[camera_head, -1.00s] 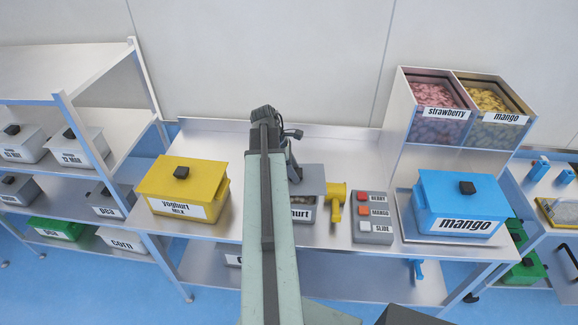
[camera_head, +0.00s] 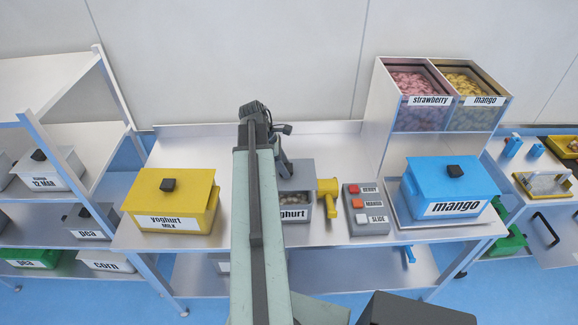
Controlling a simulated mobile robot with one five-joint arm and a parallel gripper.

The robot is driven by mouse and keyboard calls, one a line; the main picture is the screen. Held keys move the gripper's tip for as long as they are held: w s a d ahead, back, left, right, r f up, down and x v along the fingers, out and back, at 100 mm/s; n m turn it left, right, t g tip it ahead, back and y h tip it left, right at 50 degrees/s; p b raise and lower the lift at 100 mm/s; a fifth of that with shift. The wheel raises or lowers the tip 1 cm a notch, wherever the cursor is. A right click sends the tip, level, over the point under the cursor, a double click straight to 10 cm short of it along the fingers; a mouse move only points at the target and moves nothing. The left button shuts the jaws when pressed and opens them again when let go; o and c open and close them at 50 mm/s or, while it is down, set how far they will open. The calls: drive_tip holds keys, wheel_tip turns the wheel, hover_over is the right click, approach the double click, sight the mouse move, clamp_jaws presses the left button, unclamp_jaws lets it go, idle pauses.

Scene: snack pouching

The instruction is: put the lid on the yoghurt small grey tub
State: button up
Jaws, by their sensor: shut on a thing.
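The small grey yoghurt tub (camera_head: 296,211) stands on the metal table, partly hidden on its left by my arm; its label reads "ghurt". Pale contents show in its opening. A grey lid (camera_head: 299,173) is over the back part of the tub, with a strip of contents visible between it and the front rim. My gripper (camera_head: 284,170) is at the lid's left side, mostly hidden by my arm, and is shut on the lid. I cannot tell whether the lid touches the tub.
A yellow yoghurt milk box (camera_head: 172,205) stands left. A yellow-handled tool (camera_head: 327,199) and a button box (camera_head: 366,212) stand close right of the tub. Further right are a blue mango box (camera_head: 452,190) and, behind, strawberry and mango bins (camera_head: 441,99).

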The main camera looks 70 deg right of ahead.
drive_tip(key=shift+s, duration=0.1)
drive_tip(key=shift+f, duration=0.1)
drive_tip(key=shift+w+f+b, duration=0.25)
drive_tip(key=shift+f+b, duration=0.45)
drive_tip(key=shift+b, duration=0.1)
wheel_tip(320, 180, down, 7)
drive_tip(key=b, duration=0.7)
drive_tip(key=shift+r, duration=0.1)
drive_tip(key=o, duration=1.5)
drive_tip(key=shift+r, duration=0.1)
drive_tip(key=p+v, duration=0.7)
drive_tip(key=shift+w+r+p, duration=0.1)
drive_tip(key=shift+r+p, duration=0.25)
drive_tip(key=shift+r, duration=0.05)
drive_tip(key=shift+f, duration=0.15)
